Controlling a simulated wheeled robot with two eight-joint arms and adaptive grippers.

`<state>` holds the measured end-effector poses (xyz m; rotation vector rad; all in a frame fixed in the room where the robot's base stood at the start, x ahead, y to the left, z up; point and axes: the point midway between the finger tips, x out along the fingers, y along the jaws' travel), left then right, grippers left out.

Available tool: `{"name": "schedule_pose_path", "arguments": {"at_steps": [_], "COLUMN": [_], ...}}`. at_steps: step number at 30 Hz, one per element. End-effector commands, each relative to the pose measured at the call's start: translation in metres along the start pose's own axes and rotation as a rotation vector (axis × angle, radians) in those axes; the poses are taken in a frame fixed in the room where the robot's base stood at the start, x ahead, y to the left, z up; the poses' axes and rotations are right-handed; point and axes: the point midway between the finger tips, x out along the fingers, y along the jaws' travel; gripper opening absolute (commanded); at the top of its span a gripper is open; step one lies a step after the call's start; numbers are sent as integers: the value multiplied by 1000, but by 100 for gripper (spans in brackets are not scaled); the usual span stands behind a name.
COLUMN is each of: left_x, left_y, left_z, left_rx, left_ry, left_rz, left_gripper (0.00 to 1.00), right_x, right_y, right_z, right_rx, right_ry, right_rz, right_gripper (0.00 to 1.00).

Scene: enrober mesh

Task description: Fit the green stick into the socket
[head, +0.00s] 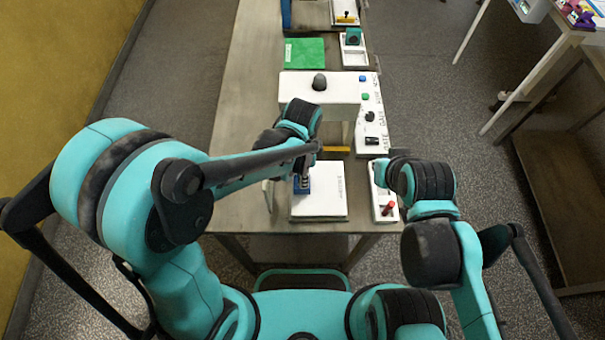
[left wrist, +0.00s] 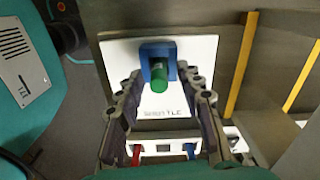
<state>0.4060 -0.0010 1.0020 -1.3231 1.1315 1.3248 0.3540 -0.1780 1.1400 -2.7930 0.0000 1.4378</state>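The green stick (left wrist: 159,79) shows in the left wrist view with its round end toward the camera. It is at a blue block (left wrist: 158,52) on a white plate (left wrist: 118,62); how deep it sits in the block I cannot tell. The blue block (head: 302,185) and white plate (head: 325,205) also show in the head view, where the stick is hidden. My left gripper (left wrist: 160,85) is open, its fingers on either side of the stick with gaps. It also shows above the block in the head view (head: 303,165). My right gripper (head: 382,172) is by the bench's right edge, its fingers unclear.
A white raised housing (head: 320,88) with a dark knob stands behind the plate. A panel with a red knob (head: 389,208) lies at the right edge. A green mat (head: 304,52) lies farther back. A separate table (head: 560,45) stands at right.

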Motion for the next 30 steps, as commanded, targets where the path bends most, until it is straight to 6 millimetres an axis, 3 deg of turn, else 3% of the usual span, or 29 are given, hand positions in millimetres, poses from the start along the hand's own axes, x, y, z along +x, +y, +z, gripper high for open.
{"name": "schedule_pose_path", "arguments": {"at_steps": [6, 12, 18, 23, 26, 30], "left_x": [-52, -90, -106, -108, -114, -131], "left_y": [1, 0, 0, 0, 0, -1], "left_z": [1, 0, 0, 2, 12, 48], "left_rx": [0, 0, 0, -8, -72, -304], "left_ry": [0, 0, 0, 2, 17, 80], "left_rz": [0, 0, 0, -2, -24, -105], "left_gripper": [37, 37, 37, 37, 37, 37], "right_x": [-12, -19, -21, -21, -21, -21], "right_y": [0, 0, 0, 0, 0, 0], "right_z": [-9, -14, -15, -15, -15, -15], "right_rx": [0, 0, 0, 0, 0, 0], "right_ry": [0, 0, 0, 0, 0, 0], "right_rz": [0, 0, 0, 0, 0, 0], "right_gripper": [0, 0, 0, 0, 0, 0]}}
